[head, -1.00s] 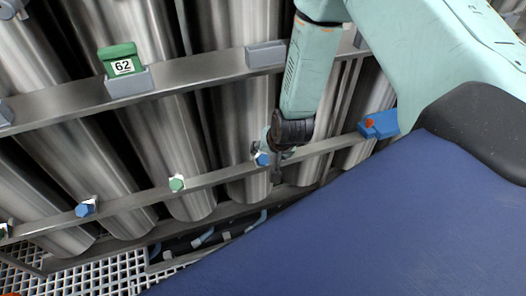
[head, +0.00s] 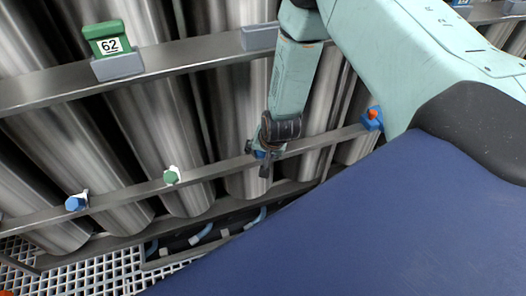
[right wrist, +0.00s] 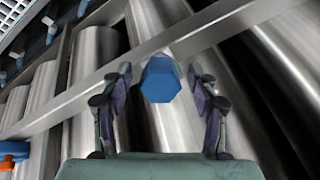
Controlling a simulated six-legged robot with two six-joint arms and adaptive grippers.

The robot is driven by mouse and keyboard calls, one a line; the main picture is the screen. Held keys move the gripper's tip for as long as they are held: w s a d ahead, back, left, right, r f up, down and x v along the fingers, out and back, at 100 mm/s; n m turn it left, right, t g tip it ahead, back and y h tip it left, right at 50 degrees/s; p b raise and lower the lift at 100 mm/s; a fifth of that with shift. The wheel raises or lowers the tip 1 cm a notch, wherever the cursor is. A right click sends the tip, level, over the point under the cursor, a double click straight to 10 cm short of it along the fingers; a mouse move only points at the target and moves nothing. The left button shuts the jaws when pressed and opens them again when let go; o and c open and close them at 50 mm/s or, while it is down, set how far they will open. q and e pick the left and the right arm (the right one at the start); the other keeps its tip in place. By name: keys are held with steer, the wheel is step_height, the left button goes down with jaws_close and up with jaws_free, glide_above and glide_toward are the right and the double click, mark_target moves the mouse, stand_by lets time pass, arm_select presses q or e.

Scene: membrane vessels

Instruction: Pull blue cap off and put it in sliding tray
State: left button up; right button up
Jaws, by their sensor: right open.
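A blue hexagonal cap (right wrist: 160,80) sits on the lower metal rail (right wrist: 90,92) in the right wrist view. My right gripper (right wrist: 160,88) is open, with one finger on each side of the cap and visible gaps between. In the head view my right gripper (head: 264,160) is at the lower rail and hides most of this cap (head: 260,154). A grey tray (head: 259,38) on the upper rail looks empty; another grey tray (head: 118,67) holds a green block (head: 105,34) marked 62. I cannot tell which is the sliding tray. My left gripper is out of view.
A green cap (head: 171,175) and another blue cap (head: 76,203) sit farther left on the lower rail. A blue fitting with an orange knob (head: 373,116) is to the right. Tall steel vessels (head: 150,125) stand behind the rails. White grating (head: 90,275) lies below.

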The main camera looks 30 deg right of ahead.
jaws_close()
stand_by(1.0)
